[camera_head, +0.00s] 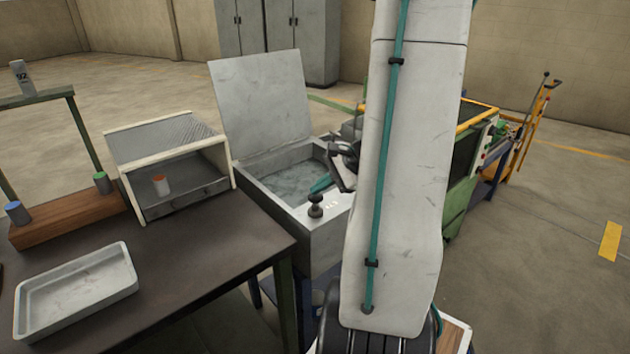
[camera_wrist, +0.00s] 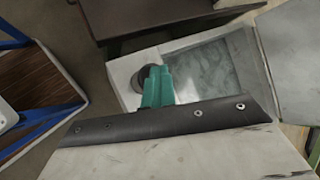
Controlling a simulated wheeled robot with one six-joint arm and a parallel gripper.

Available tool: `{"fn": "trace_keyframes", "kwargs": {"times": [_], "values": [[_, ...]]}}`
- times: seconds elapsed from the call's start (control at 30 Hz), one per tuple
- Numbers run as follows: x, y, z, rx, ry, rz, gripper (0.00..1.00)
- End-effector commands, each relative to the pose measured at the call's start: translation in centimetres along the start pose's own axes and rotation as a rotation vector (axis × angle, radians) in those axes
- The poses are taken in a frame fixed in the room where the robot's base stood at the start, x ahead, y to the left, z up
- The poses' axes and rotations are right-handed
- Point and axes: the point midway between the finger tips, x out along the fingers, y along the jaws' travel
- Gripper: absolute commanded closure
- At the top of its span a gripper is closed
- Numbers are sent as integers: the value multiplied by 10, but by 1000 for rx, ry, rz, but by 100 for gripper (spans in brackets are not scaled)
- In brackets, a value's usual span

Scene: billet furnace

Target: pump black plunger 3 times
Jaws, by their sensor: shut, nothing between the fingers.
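The black plunger (camera_head: 315,206) stands upright on the front rim of the open grey tank (camera_head: 333,238). Its round top shows in the wrist view (camera_wrist: 143,76), partly hidden by my fingers. My gripper (camera_head: 321,185) has teal fingers and is shut and empty. In the head view it shows just behind and above the plunger, over the tank's basin. In the wrist view my gripper (camera_wrist: 157,88) overlaps the plunger's right side. I cannot tell whether they touch.
The tank's lid (camera_head: 262,98) stands open at the back. A green machine (camera_head: 462,190) stands right.

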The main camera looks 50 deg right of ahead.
Motion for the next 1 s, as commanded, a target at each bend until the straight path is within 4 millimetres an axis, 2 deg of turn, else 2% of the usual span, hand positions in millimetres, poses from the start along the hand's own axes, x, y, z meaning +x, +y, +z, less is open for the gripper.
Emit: {"fn": "trace_keyframes", "kwargs": {"times": [0.17,0.7,1.0], "values": [[0,3,0,3,0,6,100],[-37,-26,26,-2,1,0,100],[-42,-30,31,0,-1,0,100]]}}
